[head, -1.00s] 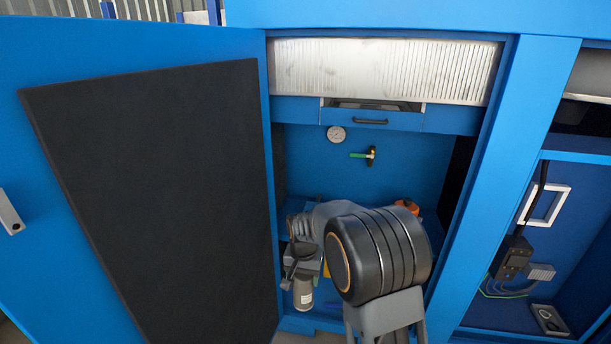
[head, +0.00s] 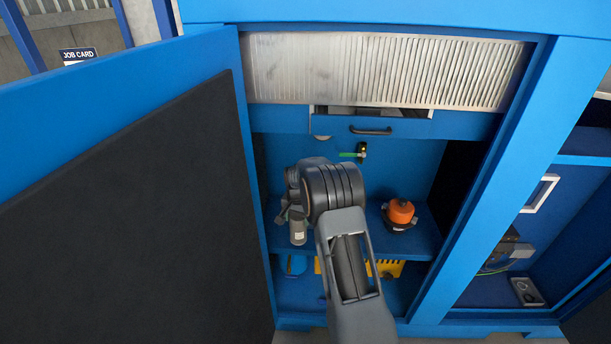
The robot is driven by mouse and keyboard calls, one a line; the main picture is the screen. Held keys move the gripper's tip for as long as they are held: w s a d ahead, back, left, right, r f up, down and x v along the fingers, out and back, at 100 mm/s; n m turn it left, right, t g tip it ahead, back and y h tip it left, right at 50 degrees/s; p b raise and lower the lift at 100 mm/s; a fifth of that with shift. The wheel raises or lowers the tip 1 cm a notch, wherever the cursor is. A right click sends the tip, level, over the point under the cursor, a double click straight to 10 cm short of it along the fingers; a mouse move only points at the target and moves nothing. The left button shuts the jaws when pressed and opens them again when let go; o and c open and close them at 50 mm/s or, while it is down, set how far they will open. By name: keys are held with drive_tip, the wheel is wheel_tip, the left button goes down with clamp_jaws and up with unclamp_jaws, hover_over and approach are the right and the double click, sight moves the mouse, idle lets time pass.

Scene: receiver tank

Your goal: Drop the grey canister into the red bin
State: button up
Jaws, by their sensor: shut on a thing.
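The grey canister (head: 298,231) hangs upright below my gripper (head: 292,212), at the left part of the blue cabinet's inside. My gripper is shut on it near its top; the fingers are small and partly hidden by my own wrist. I cannot tell whether the canister's bottom touches the shelf. I see no red bin in this view; my arm covers part of the cabinet's inside.
An orange, dome-shaped thing with a dark base (head: 400,213) sits on the shelf (head: 425,237) at right. A yellow thing (head: 388,268) lies below. The open door (head: 120,215) bounds the left. A drawer (head: 455,126) and a green-handled valve (head: 358,153) are above.

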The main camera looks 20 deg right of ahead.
drive_tip(key=w+d+r+m+p, duration=0.2)
drive_tip(key=w+d+r+m, duration=0.1)
drive_tip(key=w+d+r, duration=0.3)
drive_tip(key=s+a+f+b, duration=0.1)
drive_tip(key=s+a+b, duration=0.3)
drive_tip(key=s+b, duration=0.3)
drive_tip(key=s+a+t+b, duration=0.1)
drive_tip(key=s+a+b, duration=0.3)
drive_tip(key=s+b, duration=0.3)
drive_tip(key=s+a+f+t+h+b, duration=0.1)
drive_tip(key=s+a+b, duration=0.2)
drive_tip(key=s+b, duration=0.4)
drive_tip(key=shift+s+a+f+b, duration=0.3)
drive_tip(key=shift+s+a+f, duration=0.1)
drive_tip(key=shift+s, duration=2.95)
drive_tip(key=shift+a, duration=0.1)
